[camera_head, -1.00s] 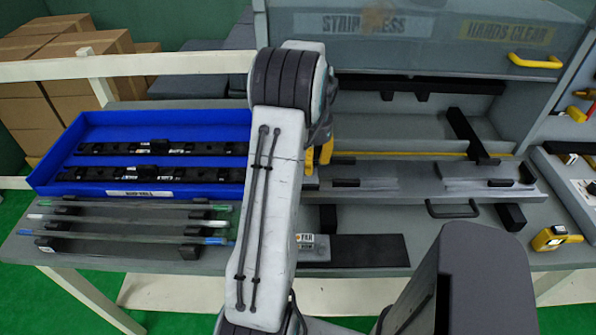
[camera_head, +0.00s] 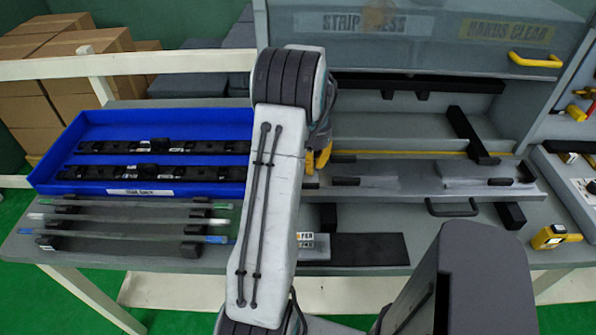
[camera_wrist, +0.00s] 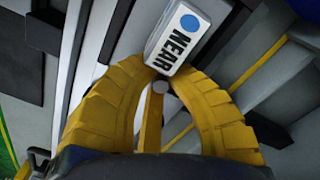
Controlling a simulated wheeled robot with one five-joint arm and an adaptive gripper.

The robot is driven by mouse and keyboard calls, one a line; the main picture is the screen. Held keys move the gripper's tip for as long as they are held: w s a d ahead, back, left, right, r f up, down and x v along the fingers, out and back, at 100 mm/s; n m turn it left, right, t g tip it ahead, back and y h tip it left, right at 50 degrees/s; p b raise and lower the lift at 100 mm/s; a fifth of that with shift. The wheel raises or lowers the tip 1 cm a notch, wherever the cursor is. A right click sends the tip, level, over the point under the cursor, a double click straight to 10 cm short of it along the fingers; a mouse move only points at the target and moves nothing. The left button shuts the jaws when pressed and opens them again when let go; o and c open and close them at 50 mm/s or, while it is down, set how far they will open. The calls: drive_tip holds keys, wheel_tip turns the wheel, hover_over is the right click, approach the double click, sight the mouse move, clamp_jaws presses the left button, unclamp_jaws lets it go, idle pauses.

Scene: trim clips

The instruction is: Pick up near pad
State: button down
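The near pad (camera_wrist: 178,38) shows in the wrist view as a small pale block. It has a blue dot and the word NEAR on its white label. My gripper (camera_wrist: 157,72) has yellow fingers that curve inward, with the tips drawn close together at the lower end of this pad. I cannot tell whether they press on it. In the head view my gripper (camera_head: 318,160) is mostly hidden behind my arm, over the grey press bed (camera_head: 395,172). The near pad cannot be made out there.
A blue tray (camera_head: 60,140) with dark strips stands at the left. Rods (camera_head: 150,239) lie on supports before it. A labelled block (camera_head: 307,241) lies beside a black slab (camera_head: 365,249) at the bench front. The press guard (camera_head: 425,50) stands raised behind.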

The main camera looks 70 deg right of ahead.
idle(0.7)
drive_tip(key=shift+r, duration=0.5)
wheel_tip(320, 180, up, 3)
drive_tip(key=shift+s+d+r, duration=0.15)
drive_tip(key=s+d+r+p, duration=0.2)
drive_tip(key=s+d+r, duration=0.4)
drive_tip(key=s+d, duration=0.1)
drive_tip(key=shift+d+r, duration=0.3)
drive_tip(key=shift+d, duration=0.6)
